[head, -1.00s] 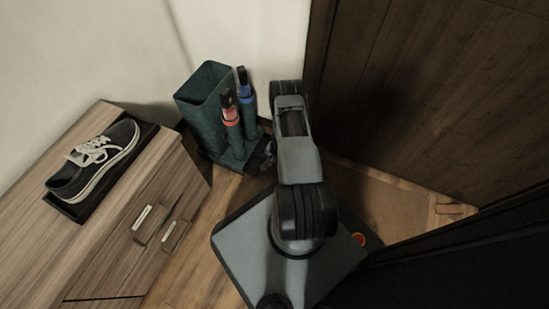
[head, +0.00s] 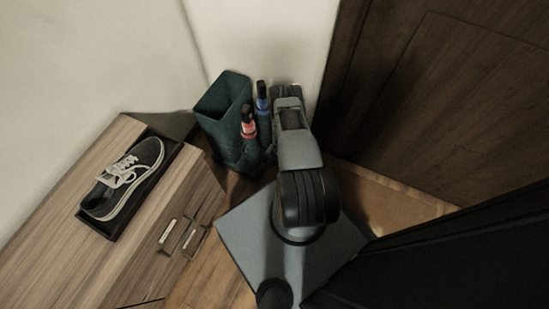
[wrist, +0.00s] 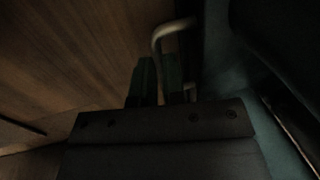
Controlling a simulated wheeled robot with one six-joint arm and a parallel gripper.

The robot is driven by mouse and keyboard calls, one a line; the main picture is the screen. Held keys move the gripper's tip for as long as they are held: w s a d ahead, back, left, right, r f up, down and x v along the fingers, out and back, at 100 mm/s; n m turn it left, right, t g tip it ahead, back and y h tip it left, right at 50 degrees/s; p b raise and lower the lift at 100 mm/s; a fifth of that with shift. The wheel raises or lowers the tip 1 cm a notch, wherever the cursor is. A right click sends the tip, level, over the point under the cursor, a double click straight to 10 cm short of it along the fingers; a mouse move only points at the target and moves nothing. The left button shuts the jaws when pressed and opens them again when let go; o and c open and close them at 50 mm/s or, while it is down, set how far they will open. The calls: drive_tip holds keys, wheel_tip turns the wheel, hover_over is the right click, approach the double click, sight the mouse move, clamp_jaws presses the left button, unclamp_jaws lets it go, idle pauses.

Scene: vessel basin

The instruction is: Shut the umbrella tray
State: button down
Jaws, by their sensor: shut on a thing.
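The dark green umbrella stand (head: 221,116) stands upright against the wall, left of my arm in the head view. A red-banded umbrella (head: 248,124) and a blue one (head: 263,100) stand upright at its right side. The tray under them is mostly hidden by the stand and my arm, so I cannot tell how far out it is. In the wrist view my gripper (wrist: 160,82) is shut on a pale bent handle (wrist: 158,42). The stand's teal side (wrist: 216,65) is close at the right. The gripper is hidden in the head view.
A wooden cabinet (head: 120,262) with a shoe (head: 126,178) in a dark tray on top is at the left. A dark wooden door (head: 440,110) rises at the right. A strip of wood floor shows between the cabinet and my base.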

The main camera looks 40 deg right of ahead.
drive_tip(key=c, duration=1.2)
unclamp_jaws()
drive_tip(key=shift+w+a, duration=0.15)
drive_tip(key=shift+w, duration=0.1)
wheel_tip(320, 180, up, 14)
drive_tip(key=s+d+p, duration=0.1)
drive_tip(key=s+p, duration=0.1)
drive_tip(key=p, duration=0.7)
drive_tip(key=shift+s+d+f, duration=0.2)
drive_tip(key=shift+f, duration=0.05)
